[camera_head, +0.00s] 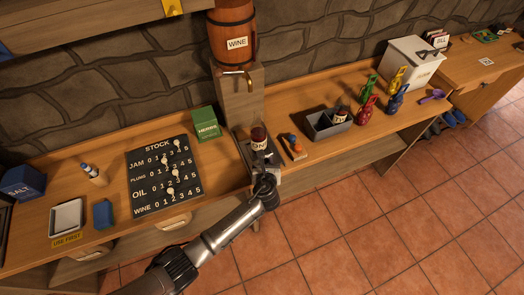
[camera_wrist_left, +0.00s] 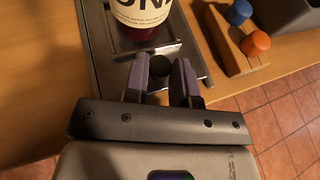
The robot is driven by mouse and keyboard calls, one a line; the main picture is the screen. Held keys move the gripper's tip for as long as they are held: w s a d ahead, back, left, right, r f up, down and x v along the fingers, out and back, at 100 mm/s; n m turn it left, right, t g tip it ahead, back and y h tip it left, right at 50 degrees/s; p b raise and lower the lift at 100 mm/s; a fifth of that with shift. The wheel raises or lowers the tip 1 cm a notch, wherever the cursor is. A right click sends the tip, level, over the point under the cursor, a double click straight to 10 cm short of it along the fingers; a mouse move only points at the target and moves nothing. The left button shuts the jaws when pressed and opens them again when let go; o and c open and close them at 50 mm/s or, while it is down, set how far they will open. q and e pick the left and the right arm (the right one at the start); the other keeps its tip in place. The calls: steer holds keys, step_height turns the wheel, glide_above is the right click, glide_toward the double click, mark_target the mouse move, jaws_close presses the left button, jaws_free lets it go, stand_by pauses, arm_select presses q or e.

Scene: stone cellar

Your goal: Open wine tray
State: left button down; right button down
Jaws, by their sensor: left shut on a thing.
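The wine tray (camera_wrist_left: 97,40) is a grey metal tray on the wooden counter, below the tap of the wine barrel (camera_head: 232,30). A dark red jar (camera_head: 258,139) with a white label stands upright on it; the jar (camera_wrist_left: 145,18) is cut off at the top of the left wrist view. A round dark knob (camera_wrist_left: 160,66) sits at the tray's near side. My left gripper (camera_head: 266,180) is at the tray's near end. Its two purple-grey fingers (camera_wrist_left: 162,82) are shut on the knob. My right gripper is not in view.
A wooden block with blue and orange knobs (camera_head: 293,147) lies just right of the tray. A grey divided box (camera_head: 328,124) stands beyond it. A green herbs box (camera_head: 205,123) and the stock board (camera_head: 165,177) are to the left. Open tiled floor lies in front.

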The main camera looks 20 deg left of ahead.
arm_select(q)
steer(key=s+d+p, duration=0.1)
steer(key=s, duration=0.1)
steer(key=s+d+p, duration=0.1)
steer(key=d, duration=0.1)
steer(key=shift+s+d, duration=0.2)
steer(key=shift+s, duration=0.2)
steer(key=c, duration=1)
jaws_free()
steer(key=shift+p+v, duration=1.55)
steer(key=shift+v, duration=5.35)
